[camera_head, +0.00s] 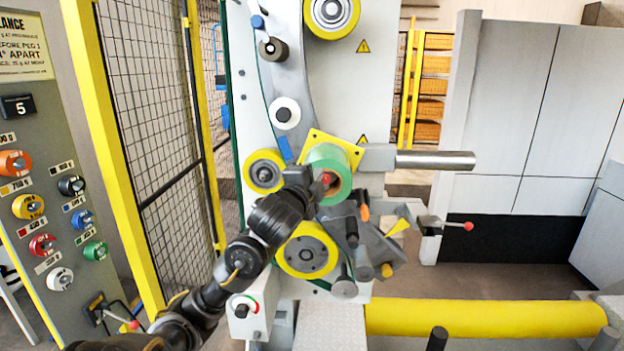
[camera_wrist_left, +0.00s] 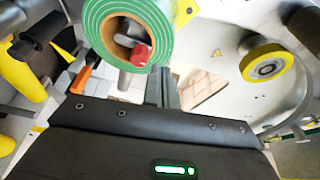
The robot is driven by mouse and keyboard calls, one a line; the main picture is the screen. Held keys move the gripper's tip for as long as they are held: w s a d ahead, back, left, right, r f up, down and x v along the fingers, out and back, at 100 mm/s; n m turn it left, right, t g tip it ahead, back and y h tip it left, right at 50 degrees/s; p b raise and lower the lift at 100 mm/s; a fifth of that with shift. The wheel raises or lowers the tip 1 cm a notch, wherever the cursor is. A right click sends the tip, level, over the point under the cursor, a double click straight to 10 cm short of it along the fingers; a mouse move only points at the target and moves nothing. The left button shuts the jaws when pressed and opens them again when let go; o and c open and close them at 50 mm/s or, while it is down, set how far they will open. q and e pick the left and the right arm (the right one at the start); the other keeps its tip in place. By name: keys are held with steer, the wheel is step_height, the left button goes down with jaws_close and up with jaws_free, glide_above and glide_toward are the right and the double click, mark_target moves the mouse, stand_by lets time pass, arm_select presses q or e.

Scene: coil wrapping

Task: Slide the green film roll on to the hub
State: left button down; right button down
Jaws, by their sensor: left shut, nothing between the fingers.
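The green film roll (camera_head: 326,156) is at the machine's yellow square plate (camera_head: 316,140), with its tan core facing out. In the left wrist view the roll (camera_wrist_left: 101,30) is at the top, and a red knob (camera_wrist_left: 141,54) shows in front of the core's lower right. The hub cannot be made out clearly; a grey part shows inside and below the core. My left gripper (camera_head: 315,184) is at the lower left of the roll's face in the head view. Its fingers (camera_wrist_left: 163,78) are shut and empty, just below the roll; contact cannot be told. My right gripper is out of view.
Yellow-rimmed rollers (camera_head: 306,251) and (camera_head: 264,171) stand close around my left gripper. A bare metal shaft (camera_head: 435,160) sticks out to the right. A lever with a red ball (camera_head: 468,226) is lower right.

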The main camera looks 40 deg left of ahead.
mark_target(324, 165)
arm_select(q)
steer(key=x, duration=0.3)
steer(key=shift+w, duration=0.15)
steer(key=shift+w+a+p, duration=0.2)
steer(key=shift+w+p, duration=0.1)
steer(key=shift+w, duration=0.1)
steer(key=shift+w+a+p, duration=0.4)
steer(key=shift+w, duration=0.15)
stand_by(0.4)
